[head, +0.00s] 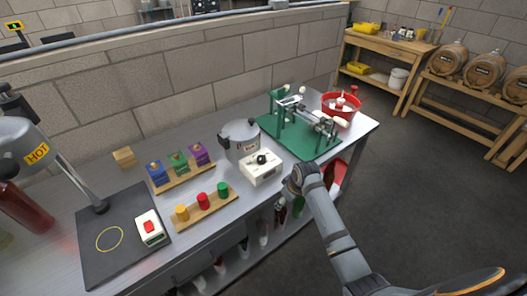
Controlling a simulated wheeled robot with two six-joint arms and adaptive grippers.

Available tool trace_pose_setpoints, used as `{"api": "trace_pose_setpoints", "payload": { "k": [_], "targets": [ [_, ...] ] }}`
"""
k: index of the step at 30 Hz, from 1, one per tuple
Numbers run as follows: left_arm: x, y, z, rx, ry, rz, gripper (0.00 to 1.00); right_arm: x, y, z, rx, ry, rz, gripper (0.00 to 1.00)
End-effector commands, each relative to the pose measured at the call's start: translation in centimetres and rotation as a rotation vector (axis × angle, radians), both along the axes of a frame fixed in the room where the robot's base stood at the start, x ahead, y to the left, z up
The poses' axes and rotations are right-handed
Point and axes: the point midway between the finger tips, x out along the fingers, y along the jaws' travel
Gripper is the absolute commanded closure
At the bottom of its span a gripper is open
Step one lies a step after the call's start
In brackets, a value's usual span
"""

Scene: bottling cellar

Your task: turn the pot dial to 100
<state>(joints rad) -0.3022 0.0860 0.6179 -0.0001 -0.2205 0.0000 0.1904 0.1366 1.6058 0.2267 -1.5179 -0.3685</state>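The grey metal pot (240,141) with a lid and dark handles stands near the middle of the steel bench. Right in front of it sits a white box (262,171) with a round black dial (262,159) on top. The dial's marks and setting are too small to read. My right arm comes up from the lower right, and its gripper (291,184) is just right of the white box, near the bench's front edge. The gripper's fingers are small and foreshortened, so I cannot tell if they are open. My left gripper is out of view.
A green board (312,143) with a metal device and a red bowl (341,105) lie to the right. Wooden racks with coloured blocks (179,162) and coloured knobs (203,201) stand left. Further left are a dark mat (108,264) and a lamp-like device marked HOT (22,141).

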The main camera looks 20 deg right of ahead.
Motion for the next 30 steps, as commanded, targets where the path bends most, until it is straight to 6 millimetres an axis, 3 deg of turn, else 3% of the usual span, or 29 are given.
{"api": "trace_pose_setpoints", "payload": {
  "k": [1, 3, 5, 12, 18, 24, 30],
  "targets": [
    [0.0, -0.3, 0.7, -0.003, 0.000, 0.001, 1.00, 0.6, 0.3, 3.5, 0.000, -0.019, 0.030, 0.45],
    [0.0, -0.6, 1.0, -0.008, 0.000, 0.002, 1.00, 1.1, 0.7, 7.1, -0.003, -0.030, 0.074, 0.45],
    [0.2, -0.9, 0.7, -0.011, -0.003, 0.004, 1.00, 2.8, 0.7, 7.8, 0.008, -0.028, 0.104, 0.45],
    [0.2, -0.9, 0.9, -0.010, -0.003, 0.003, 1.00, 8.2, 1.1, 14.6, 0.041, -0.054, 0.244, 0.45],
    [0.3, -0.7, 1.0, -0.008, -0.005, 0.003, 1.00, 10.9, 1.4, 19.6, 0.064, -0.074, 0.341, 0.45],
    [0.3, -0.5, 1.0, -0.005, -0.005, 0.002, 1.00, 11.3, 1.6, 20.6, 0.070, -0.077, 0.366, 0.45],
    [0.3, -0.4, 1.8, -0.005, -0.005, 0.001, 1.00, 11.9, 2.3, 18.4, 0.073, -0.073, 0.366, 0.45]
  ]
}}
